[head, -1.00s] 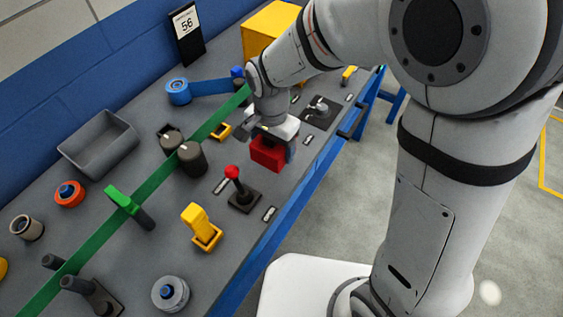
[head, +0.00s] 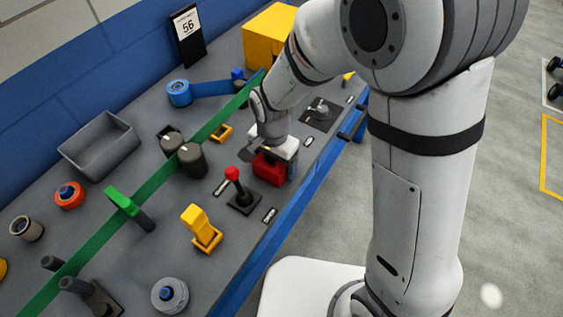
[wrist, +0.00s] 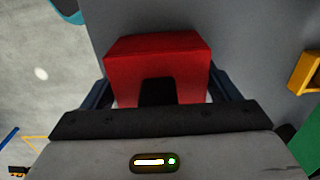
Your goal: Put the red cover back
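The red cover (head: 269,169) is a boxy red block with a dark notch in one side, beneath my gripper near the panel's front edge. In the wrist view the red cover (wrist: 155,57) sits between the two dark blue fingers of my gripper (wrist: 163,88), which appear closed on its sides. In the head view my gripper (head: 272,152) points down and its fingers are mostly hidden. I cannot tell whether the cover's underside touches the panel. A metal switch on a black plate (head: 320,114) stands farther back, uncovered.
A red-knobbed joystick (head: 241,195) stands close in front of the cover. A yellow rocker (head: 202,229), black knobs (head: 191,158) and a green strip (head: 155,181) lie to the left. A grey bin (head: 98,147) and yellow box (head: 268,35) stand behind.

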